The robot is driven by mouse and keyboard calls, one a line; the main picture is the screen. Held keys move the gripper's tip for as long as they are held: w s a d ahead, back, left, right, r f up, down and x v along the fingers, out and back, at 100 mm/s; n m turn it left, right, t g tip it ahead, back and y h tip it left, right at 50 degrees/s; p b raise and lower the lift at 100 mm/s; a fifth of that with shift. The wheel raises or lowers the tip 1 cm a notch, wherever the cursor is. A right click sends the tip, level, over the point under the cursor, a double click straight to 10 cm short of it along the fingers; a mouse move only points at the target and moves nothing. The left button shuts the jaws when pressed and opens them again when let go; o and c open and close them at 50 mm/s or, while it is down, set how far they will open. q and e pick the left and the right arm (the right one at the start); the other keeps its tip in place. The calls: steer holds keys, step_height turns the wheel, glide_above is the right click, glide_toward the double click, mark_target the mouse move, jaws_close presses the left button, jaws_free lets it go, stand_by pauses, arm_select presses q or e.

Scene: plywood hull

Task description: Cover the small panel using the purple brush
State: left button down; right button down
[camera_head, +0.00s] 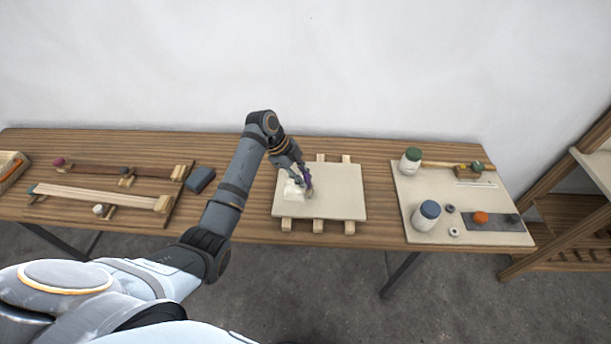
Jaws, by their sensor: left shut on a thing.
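The small panel (335,199) is a pale board lying on wooden blocks in the middle of the workbench. A whiter patch (292,190) shows on its left part. My left gripper (306,184) is over the panel, just right of that patch. It is shut on the purple brush (309,182), of which only a small purple part shows. The brush is low at the panel; I cannot tell whether its bristles touch the surface. My right gripper is not in view.
At right, a pale board (408,216) carries a green-lidded jar (411,161), a blue-lidded jar (426,215) and an orange lump (481,217). At left, a wooden rack (140,216) holds long sticks near a dark blue block (200,180). A shelf (566,205) stands at far right.

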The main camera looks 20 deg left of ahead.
arm_select(q)
steer(key=shift+s+a, duration=0.15)
steer(key=shift+a, duration=0.35)
steer(key=shift+a, duration=0.1)
steer(key=shift+s+a+p, duration=0.3)
steer(key=shift+a+p, duration=0.05)
steer(key=shift+a, duration=0.5)
steer(key=shift+a, duration=0.1)
steer(key=shift+s+a, duration=0.3)
steer(key=shift+a, duration=0.6)
steer(key=shift+p, duration=0.3)
steer(key=shift+s+a, duration=0.25)
steer(key=shift+a, duration=0.7)
steer(key=shift+a, duration=0.1)
